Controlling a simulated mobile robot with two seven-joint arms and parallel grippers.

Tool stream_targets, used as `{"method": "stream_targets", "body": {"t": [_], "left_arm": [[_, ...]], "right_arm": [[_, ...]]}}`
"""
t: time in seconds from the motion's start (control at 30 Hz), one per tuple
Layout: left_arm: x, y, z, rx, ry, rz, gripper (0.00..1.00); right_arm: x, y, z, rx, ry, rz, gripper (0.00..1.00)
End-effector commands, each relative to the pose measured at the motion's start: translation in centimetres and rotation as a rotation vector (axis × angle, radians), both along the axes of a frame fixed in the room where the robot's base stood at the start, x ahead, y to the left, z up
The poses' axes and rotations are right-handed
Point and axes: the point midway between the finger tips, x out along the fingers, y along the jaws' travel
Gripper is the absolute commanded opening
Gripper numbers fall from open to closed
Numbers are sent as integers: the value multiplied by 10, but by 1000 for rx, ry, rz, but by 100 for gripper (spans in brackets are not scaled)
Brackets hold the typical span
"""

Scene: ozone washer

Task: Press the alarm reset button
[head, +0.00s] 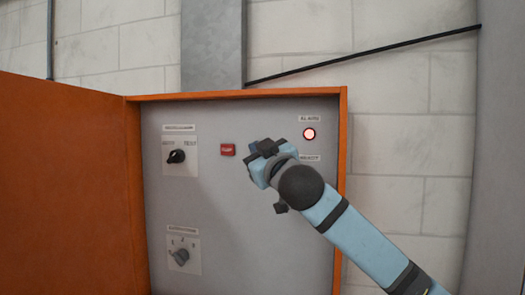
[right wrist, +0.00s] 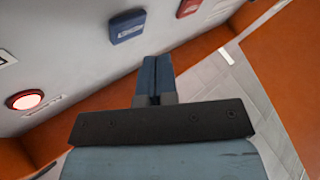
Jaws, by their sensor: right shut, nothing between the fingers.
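In the right wrist view the lit round button (right wrist: 25,99) is at the far left, to the left of my fingers. My right gripper (head: 257,155) is shut and empty in front of the panel, left of and a little below the lit button. Its fingers (right wrist: 155,65) point toward the panel; no contact with the lit button shows. My left gripper is out of view.
A red rectangular button (head: 227,150) is left of the right gripper. A blue rectangular button (right wrist: 128,26) is near the fingertips in the wrist view. Two rotary switches (head: 176,156) (head: 181,256) are at the panel's left. An orange door (head: 65,185) stands open at left.

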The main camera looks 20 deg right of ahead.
Motion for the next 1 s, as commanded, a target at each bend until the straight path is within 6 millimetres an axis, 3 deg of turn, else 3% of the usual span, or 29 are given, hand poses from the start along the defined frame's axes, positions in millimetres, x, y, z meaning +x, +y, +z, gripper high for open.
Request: {"method": "stream_targets", "body": {"t": [0.27, 1.0], "left_arm": [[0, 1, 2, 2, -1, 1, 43], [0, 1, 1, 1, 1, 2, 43]], "right_arm": [[10, -7, 0, 0, -1, 0, 0], [10, -7, 0, -1, -1, -1, 0]]}}
